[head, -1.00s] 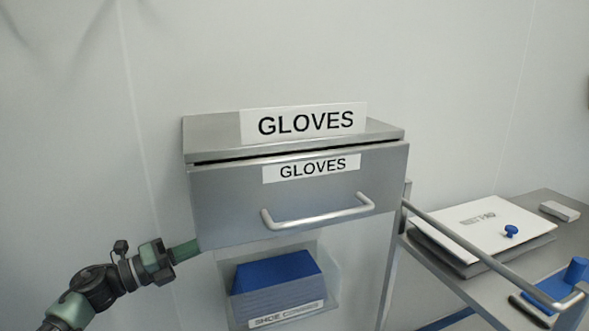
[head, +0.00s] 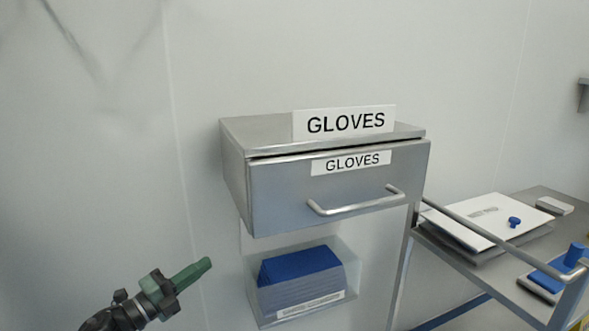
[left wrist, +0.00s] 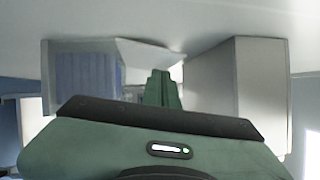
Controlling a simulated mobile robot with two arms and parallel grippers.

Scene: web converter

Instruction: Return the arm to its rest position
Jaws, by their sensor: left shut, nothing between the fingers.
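My left arm comes in from the lower left of the head view. Its green left gripper (head: 207,263) is shut and empty, pointing up and to the right. It is in front of the wall, left of the clear shoe-cover box and below the glove drawer, apart from both. In the left wrist view the gripper fingers (left wrist: 162,88) also show shut together, with nothing between them. My right gripper is not in view.
A steel drawer unit labelled GLOVES (head: 270,190) stands out from the wall; its handle (head: 355,203) faces me. Below it hangs a clear box with blue shoe covers (head: 300,267). At right a steel cart (head: 462,262) carries papers (head: 478,220) and blue-handled items (head: 560,265).

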